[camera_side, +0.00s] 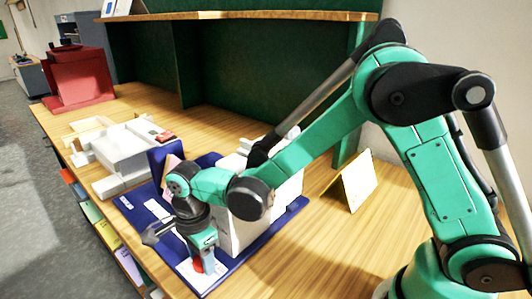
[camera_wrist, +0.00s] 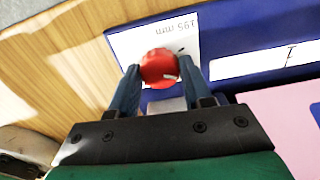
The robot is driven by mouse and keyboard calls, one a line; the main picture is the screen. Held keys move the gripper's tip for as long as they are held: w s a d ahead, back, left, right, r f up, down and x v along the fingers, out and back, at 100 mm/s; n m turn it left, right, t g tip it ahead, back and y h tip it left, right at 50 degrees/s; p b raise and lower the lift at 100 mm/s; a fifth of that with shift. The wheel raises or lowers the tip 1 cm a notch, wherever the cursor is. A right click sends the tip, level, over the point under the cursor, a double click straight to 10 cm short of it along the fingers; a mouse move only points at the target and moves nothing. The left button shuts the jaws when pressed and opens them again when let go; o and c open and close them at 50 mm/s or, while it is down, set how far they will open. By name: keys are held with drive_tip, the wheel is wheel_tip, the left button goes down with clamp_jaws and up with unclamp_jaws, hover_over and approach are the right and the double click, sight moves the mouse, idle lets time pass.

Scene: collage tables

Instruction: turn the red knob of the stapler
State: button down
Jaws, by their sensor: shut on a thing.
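The red knob (camera_wrist: 159,68) is round with a small pale mark and sits between the two fingertips of my gripper (camera_wrist: 160,76) in the wrist view. My gripper is shut on it, one finger on each side. In the side view the red knob (camera_side: 198,264) shows partly below my gripper (camera_side: 207,262), which points down at the near end of the blue panel (camera_side: 299,205). A white label (camera_wrist: 124,45) with "195 mm" printed on it lies beside the knob. The stapler's body cannot be made out clearly; my arm hides part of that area.
A white boxy object (camera_side: 237,235) stands on the blue panel behind my gripper. A yellow card stand (camera_side: 351,183) is to the right. White blocks (camera_side: 125,150) and a red box (camera_side: 80,78) stand at the left. The wooden table's front edge is close to my gripper.

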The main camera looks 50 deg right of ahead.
drive_tip(key=m, duration=0.5)
drive_tip(key=shift+m, duration=0.3)
drive_tip(key=m, duration=0.5)
idle(0.4)
drive_tip(key=shift+c, duration=1.9)
unclamp_jaws()
drive_tip(key=shift+r, duration=2.8)
